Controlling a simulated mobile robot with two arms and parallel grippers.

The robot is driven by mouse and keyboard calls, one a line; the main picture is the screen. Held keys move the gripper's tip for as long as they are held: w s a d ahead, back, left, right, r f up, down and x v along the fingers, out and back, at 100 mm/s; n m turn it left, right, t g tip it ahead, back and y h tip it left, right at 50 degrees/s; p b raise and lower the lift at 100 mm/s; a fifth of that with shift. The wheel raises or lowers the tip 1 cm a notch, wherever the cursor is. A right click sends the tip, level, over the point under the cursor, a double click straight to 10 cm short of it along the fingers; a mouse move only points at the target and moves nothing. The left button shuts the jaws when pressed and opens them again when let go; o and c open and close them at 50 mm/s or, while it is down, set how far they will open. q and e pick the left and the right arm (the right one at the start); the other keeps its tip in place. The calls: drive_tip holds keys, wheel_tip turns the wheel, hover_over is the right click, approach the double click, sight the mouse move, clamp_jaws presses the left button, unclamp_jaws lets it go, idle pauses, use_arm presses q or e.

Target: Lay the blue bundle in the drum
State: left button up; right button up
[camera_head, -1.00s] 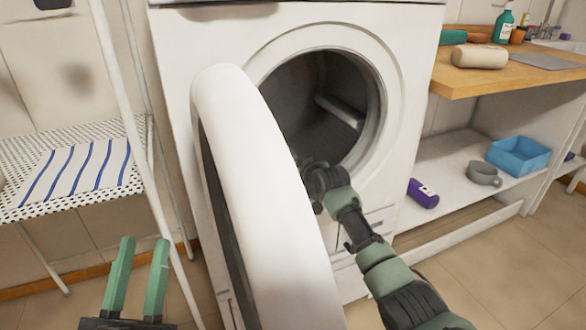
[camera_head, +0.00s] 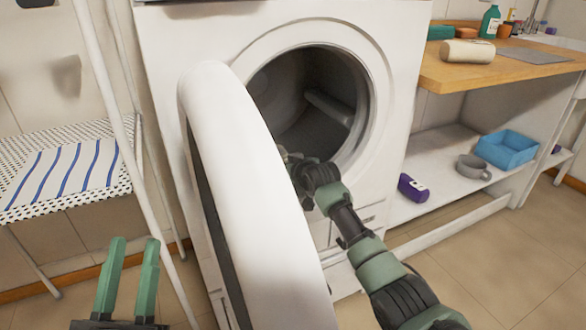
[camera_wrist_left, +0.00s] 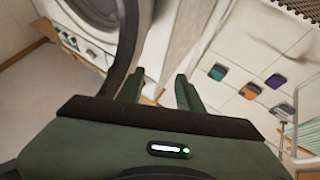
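The washer's drum (camera_head: 300,85) is open and dark inside, with a pale ridge on its inner wall; I see no bundle in it. The round door (camera_head: 245,200) is swung open toward me on the left. My right gripper (camera_head: 284,158) is at the drum's lower front, by the door's edge; its fingers are mostly hidden, so its state is unclear. My left gripper (camera_head: 131,243) is open and empty, low at the left of the door. Its spread fingers also show in the left wrist view (camera_wrist_left: 158,82). I cannot make out a blue bundle in any view.
A wooden counter (camera_head: 440,78) at right bears a rolled beige towel (camera_head: 468,52) and bottles. The shelf below holds a blue basket (camera_head: 507,149), a grey cup (camera_head: 473,167) and a purple bottle (camera_head: 413,188). A blue-striped cloth (camera_head: 70,175) lies on a rack at left.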

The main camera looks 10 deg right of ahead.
drive_tip(key=p+v, duration=0.2)
drive_tip(key=v, duration=0.3)
drive_tip(key=shift+s+r, duration=0.25)
drive_tip(key=shift+s, duration=0.05)
drive_tip(key=p+v, duration=0.2)
drive_tip(key=v, duration=0.4)
use_arm(q)
drive_tip(key=a+f+g+y, duration=0.1)
drive_tip(key=f+g+y, duration=0.1)
drive_tip(key=f+g, duration=0.4)
drive_tip(key=s+a+f+g+y, duration=0.1)
drive_tip(key=f+g, duration=0.4)
drive_tip(key=f, duration=0.8)
drive_tip(key=shift+a+f+n+g+y, duration=0.3)
drive_tip(key=shift+a+g+y, duration=0.1)
drive_tip(key=shift+a+y, duration=0.15)
use_arm(e)
drive_tip(key=shift+s, duration=0.15)
use_arm(q)
drive_tip(key=shift+s, duration=0.15)
use_arm(e)
drive_tip(key=shift+s+d, duration=0.1)
